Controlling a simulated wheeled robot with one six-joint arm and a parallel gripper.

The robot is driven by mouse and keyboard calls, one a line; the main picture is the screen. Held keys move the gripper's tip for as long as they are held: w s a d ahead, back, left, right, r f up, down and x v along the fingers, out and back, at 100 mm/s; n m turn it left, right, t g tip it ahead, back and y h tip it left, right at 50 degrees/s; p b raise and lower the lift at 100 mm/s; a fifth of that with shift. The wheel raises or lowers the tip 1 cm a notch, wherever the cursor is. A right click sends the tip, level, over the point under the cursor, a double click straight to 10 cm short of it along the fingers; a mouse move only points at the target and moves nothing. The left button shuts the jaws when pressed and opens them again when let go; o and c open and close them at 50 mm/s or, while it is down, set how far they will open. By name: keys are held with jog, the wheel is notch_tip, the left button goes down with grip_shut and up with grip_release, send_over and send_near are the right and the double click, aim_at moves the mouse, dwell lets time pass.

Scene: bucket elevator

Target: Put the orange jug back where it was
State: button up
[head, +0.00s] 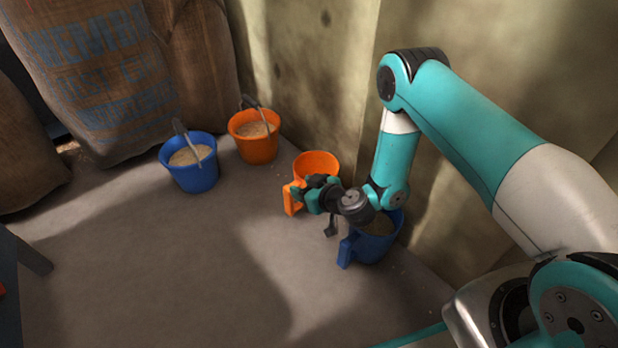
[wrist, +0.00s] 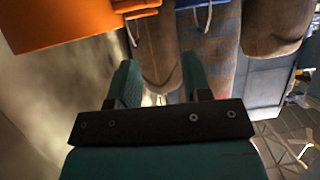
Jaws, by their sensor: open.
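The orange jug (head: 318,163) stands upright on the floor near the wall, right of the two buckets. Its handle (head: 292,199) points toward the lower left. My gripper (head: 316,190) is at the near side of the jug, close to the handle, and partly covers the jug. In the wrist view my gripper (wrist: 162,72) has its fingers apart with nothing between them. A large orange surface, apparently the jug (wrist: 60,22), fills the upper left there, beside the fingers. I cannot tell whether the gripper touches the jug.
A blue jug (head: 367,248) stands to the right, partly under my arm. A blue bucket (head: 194,178) and an orange bucket (head: 257,148), both with grain and scoops, stand left. Burlap sacks (head: 95,75) lean behind.

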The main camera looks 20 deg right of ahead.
jog(key=s+a+r+n+g+y, duration=0.1)
jog(key=s+a+r+g, duration=0.15)
jog(key=r, duration=0.45)
jog(key=s+a+r+n+g+y, duration=0.2)
jog(key=a+r, duration=0.1)
jog(key=r, duration=0.5)
jog(key=s+a+r+n+g+y, duration=0.1)
jog(key=s+a+r+g, duration=0.15)
jog(key=r, duration=0.45)
jog(key=s+d+r+m+g+h, duration=0.1)
jog(key=s+d+r+h, duration=0.1)
jog(key=s, duration=0.5)
jog(key=s+d+r+m+g+h, duration=0.1)
jog(key=s+d+r, duration=0.3)
jog(key=s, duration=0.4)
jog(key=s+d+r+g+h, duration=0.2)
jog(key=s+r, duration=0.3)
jog(key=s, duration=0.3)
jog(key=shift+s+d+r+m+g+h, duration=0.25)
jog(key=shift+d+r+m+g+h, duration=0.15)
jog(key=shift+d+h, duration=0.35)
